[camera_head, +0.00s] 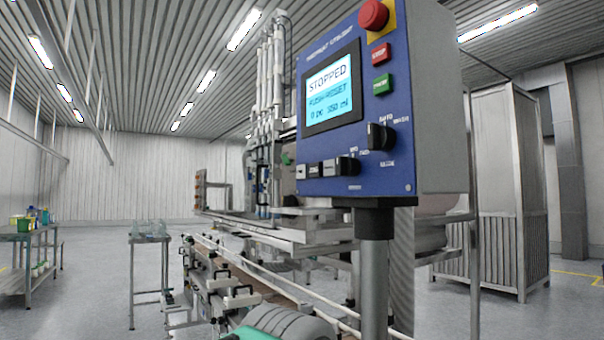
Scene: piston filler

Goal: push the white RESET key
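The blue control panel (340,60) faces me at an angle, on a grey post. Its lit screen (331,90) reads "STOPPED", with a smaller line that seems to say "PUSH RESET" and "0 pc 350 ml" below. Along the panel's lower edge is a row of small pale and dark keys. A whitish key (301,172) sits at the left end of the row and a pale grey one (332,169) farther right. The lettering is too small to tell which is RESET.
The panel also carries a red mushroom button (374,15), a red key (380,54), a green key (383,86) and a black selector knob (380,137). The grey post (374,280) stands below. A conveyor (260,285) runs behind it. Open floor lies left.

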